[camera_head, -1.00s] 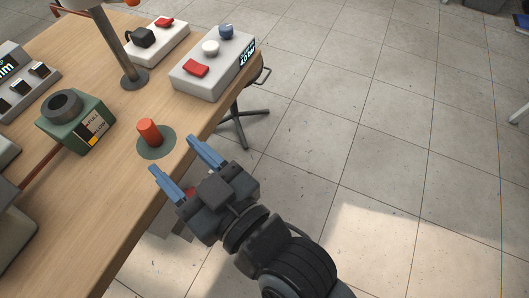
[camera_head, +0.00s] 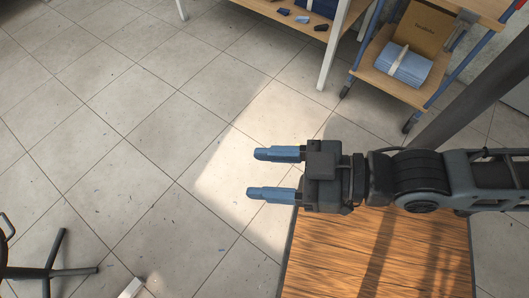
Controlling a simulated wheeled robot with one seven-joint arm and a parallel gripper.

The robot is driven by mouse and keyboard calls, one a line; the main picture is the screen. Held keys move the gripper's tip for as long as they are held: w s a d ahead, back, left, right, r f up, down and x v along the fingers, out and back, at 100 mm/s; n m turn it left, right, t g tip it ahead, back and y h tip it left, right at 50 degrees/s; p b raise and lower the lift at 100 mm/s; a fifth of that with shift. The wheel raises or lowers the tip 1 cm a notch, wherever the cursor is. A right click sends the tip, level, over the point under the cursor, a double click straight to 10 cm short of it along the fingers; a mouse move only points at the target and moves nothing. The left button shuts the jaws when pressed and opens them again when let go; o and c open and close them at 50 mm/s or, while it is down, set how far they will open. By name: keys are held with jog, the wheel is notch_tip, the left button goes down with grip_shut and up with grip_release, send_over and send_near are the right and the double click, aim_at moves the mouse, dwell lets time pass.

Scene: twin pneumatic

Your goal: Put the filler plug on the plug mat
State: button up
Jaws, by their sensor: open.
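My gripper (camera_head: 272,174) is open and empty, its two blue fingers pointing left over the bare tiled floor. My arm comes in from the right edge. The filler plug and the plug mat are both out of view in the current head view.
A wooden surface (camera_head: 375,255) lies below my arm at the lower right. A trolley (camera_head: 385,66) with folded blue cloth (camera_head: 407,66) and a cardboard box (camera_head: 423,32) stands at the upper right. A shelf (camera_head: 285,15) is at the top. Dark stool legs (camera_head: 50,268) show at lower left. Open floor lies left.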

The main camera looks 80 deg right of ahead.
jog(key=shift+m+h, duration=0.5)
jog(key=shift+h, duration=0.2)
jog(key=s, duration=0.1)
jog(key=s+d+r, duration=0.2)
jog(key=s, duration=0.1)
jog(key=shift+c, duration=0.4)
dwell(0.8)
